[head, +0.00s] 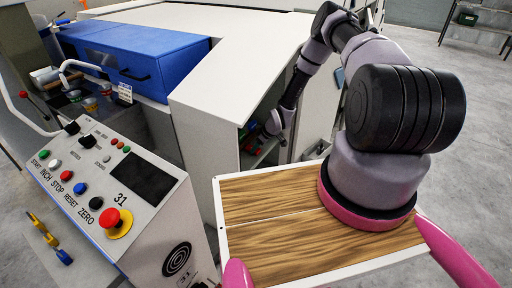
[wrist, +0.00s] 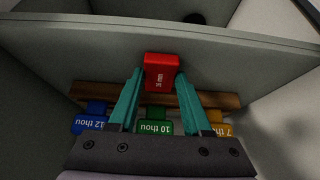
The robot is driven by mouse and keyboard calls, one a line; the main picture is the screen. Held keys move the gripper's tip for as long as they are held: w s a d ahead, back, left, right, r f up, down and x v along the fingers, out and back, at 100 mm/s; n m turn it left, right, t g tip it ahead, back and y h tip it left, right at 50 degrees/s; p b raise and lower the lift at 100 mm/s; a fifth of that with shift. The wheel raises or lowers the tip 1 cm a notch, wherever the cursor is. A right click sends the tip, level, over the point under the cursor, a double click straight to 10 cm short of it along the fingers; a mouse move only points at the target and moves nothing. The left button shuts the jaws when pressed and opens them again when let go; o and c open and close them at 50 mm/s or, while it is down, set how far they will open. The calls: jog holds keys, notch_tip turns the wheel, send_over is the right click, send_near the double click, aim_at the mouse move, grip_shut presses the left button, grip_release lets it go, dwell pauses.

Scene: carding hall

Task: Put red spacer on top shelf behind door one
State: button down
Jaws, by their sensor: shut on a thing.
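The red spacer (wrist: 161,72) is between the teal fingertips of my gripper (wrist: 159,80) in the wrist view, and the gripper is shut on it. Its white marking is too small to read surely. In the head view my gripper (head: 272,124) is inside the open compartment (head: 256,160) in the side of the white machine; the spacer is hard to make out there. Below the red spacer in the wrist view is a wooden strip (wrist: 220,99) with a blue spacer (wrist: 90,118), a green spacer (wrist: 153,122) and a partly hidden yellow spacer (wrist: 222,125). I cannot tell whether the red spacer touches the strip.
Pale compartment walls (wrist: 275,105) stand close around my gripper. In the head view, a control panel (head: 110,185) with buttons stands at left, a blue cover (head: 130,55) lies behind it, and my wood-topped deck is in front.

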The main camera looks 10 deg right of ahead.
jog(key=shift+c, duration=1.3)
grip_release()
jog(key=shift+f, duration=0.1)
